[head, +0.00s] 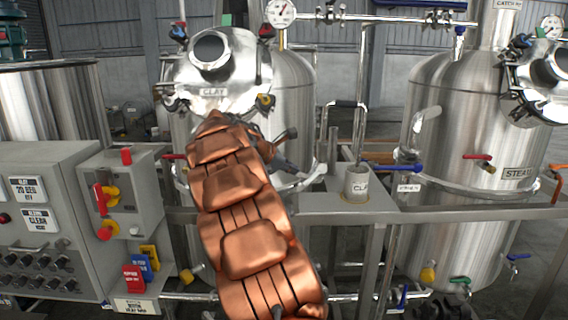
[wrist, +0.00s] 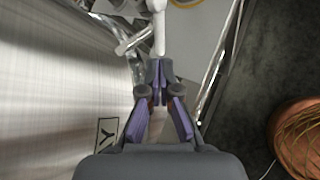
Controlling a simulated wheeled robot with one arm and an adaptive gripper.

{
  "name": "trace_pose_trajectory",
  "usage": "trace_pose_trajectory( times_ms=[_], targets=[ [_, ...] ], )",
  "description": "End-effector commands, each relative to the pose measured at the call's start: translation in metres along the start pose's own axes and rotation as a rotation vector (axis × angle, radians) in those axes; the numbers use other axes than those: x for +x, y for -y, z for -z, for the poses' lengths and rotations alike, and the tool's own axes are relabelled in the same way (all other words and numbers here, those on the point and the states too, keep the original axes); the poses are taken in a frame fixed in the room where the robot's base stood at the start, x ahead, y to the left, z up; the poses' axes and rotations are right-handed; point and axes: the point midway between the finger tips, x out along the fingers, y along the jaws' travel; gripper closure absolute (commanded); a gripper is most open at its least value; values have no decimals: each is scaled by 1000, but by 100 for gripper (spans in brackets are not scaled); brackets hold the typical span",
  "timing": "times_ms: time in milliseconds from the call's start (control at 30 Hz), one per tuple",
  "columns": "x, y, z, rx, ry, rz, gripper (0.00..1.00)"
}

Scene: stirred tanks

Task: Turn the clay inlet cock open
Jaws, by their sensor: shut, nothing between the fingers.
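The steel tank (head: 292,90) labelled CLAY stands left of centre in the head view, partly behind my copper-coloured arm. In the wrist view the tank wall (wrist: 55,90) fills the left, with part of its label showing. My gripper (wrist: 159,73) is shut and empty, its purple-padded fingers together beside the wall. A pale lever-like fitting (wrist: 158,30) lies straight beyond the fingertips; I cannot tell whether they touch. In the head view my gripper (head: 290,168) is a small dark shape, mostly hidden by my arm. I cannot tell which handle is the clay inlet cock.
A metal shelf (head: 440,212) carries a labelled grey cup (head: 356,183); a blue lever (head: 392,168) is near it. A red lever (head: 173,156) sits left of my arm. A second tank (head: 450,140) stands right, and control boxes (head: 122,190) stand left.

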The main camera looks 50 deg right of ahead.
Motion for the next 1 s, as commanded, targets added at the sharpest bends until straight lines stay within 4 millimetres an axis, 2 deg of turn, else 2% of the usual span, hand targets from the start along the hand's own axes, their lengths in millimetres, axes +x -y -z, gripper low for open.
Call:
trace_pose_trajectory(
  times_ms=[200, 433, 600, 1000],
  targets=[
    [39, 0, -1, 0, 1, 2, 100],
    [66, -1, -1, 0, 0, -1, 100],
    [75, -1, -1, 2, 0, -2, 100],
    [76, -1, 0, 0, 1, -3, 100]
  ],
)
